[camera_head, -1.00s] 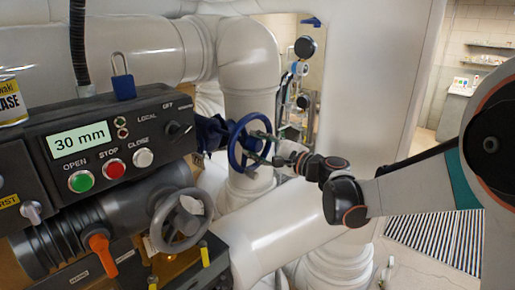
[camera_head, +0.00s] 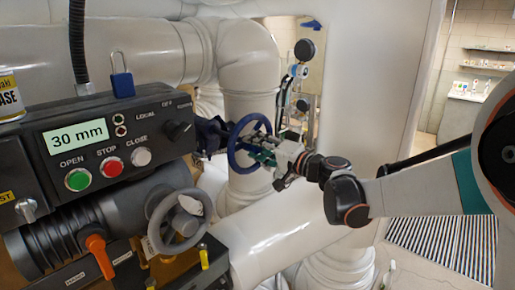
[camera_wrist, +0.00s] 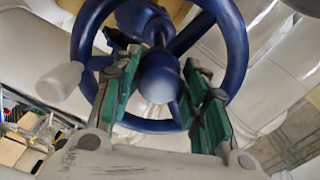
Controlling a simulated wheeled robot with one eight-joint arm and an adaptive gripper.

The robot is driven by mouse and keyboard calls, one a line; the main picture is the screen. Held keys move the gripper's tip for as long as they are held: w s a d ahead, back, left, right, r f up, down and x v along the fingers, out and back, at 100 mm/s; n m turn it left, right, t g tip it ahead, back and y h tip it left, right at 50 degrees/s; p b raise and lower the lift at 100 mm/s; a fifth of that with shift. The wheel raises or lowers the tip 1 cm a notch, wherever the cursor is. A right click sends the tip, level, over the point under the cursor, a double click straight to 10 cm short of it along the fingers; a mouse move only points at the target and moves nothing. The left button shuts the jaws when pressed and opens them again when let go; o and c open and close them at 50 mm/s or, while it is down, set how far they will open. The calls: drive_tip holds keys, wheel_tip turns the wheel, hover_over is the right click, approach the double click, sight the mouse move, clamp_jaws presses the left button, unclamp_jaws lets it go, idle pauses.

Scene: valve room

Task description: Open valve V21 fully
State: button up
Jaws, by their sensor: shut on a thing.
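A blue handwheel (camera_head: 233,156) with spokes sits on a blue valve body (camera_head: 210,134) beside the white vertical pipe. No V21 label is readable on it. In the wrist view the wheel (camera_wrist: 237,50) fills the upper middle, with its round hub in the centre and a pale knob handle (camera_wrist: 60,82) at its left. My gripper (camera_head: 262,150) is at the wheel's face, reaching in from the right. In the wrist view its green-padded fingers (camera_wrist: 165,82) lie on either side of the hub, shut on the wheel. The exact contact is partly hidden.
A control box (camera_head: 110,145) with a "30 mm" display and open, stop and close buttons stands at the left. Below it are a grey handwheel (camera_head: 157,236) and an orange lever (camera_head: 100,256). White pipes (camera_head: 250,75) surround the valve. Open floor lies at right.

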drive_tip(key=n, duration=0.4)
drive_tip(key=shift+w+r+n+b, duration=0.15)
drive_tip(key=shift+n+b, duration=0.15)
drive_tip(key=n, duration=0.4)
drive_tip(key=shift+n, duration=0.4)
drive_tip(key=o, duration=1)
drive_tip(key=shift+a, duration=0.1)
drive_tip(key=shift+c, duration=0.2)
drive_tip(key=shift+o, duration=0.3)
drive_tip(key=shift+s, duration=0.2)
drive_tip(key=shift+w, duration=0.1)
drive_tip(key=shift+f, duration=0.2)
